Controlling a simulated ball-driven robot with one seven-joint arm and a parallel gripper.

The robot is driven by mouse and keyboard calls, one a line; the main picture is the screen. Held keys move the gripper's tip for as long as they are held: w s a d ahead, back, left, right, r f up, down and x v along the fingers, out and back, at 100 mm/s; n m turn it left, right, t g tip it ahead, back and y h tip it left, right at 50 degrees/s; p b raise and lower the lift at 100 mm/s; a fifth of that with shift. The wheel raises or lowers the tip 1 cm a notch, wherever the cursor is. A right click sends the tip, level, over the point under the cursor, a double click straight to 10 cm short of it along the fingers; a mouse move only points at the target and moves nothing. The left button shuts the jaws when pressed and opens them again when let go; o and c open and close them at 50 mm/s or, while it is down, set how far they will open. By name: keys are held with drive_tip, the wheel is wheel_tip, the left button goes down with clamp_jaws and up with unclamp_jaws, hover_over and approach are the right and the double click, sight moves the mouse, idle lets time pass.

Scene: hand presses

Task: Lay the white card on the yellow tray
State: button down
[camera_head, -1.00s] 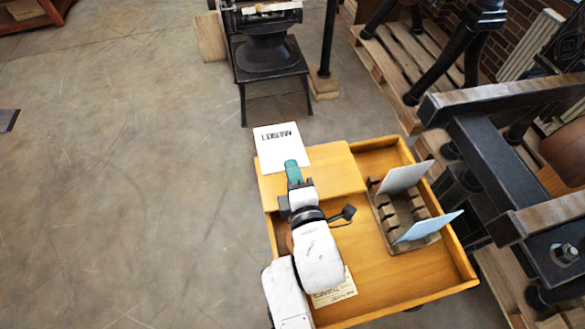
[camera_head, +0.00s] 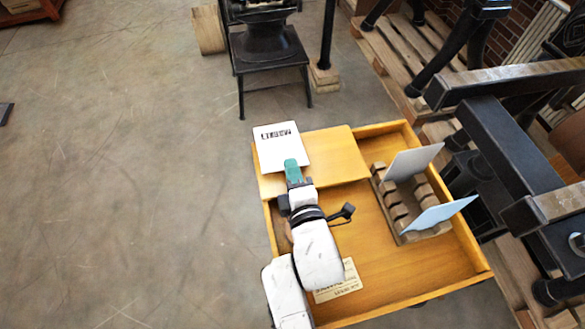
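The white card (camera_head: 277,144) with dark lettering is at the fingertips of my gripper (camera_head: 292,171). My gripper's green fingers look shut on its near edge. The card overlaps the far left corner of the raised flat panel of the yellow wooden tray (camera_head: 375,265) and sticks out past its edge. I cannot tell whether the card touches the panel or hovers over it. My arm hides part of the tray's left side.
A slotted wooden rack (camera_head: 393,207) in the tray holds a pale card (camera_head: 413,161) and a light blue card (camera_head: 438,215), both leaning. A cream printed card (camera_head: 341,284) lies near my arm. Black presses (camera_head: 266,43) stand behind and at right.

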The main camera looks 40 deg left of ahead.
drive_tip(key=c, duration=1.3)
unclamp_jaws()
drive_tip(key=shift+o, duration=0.7)
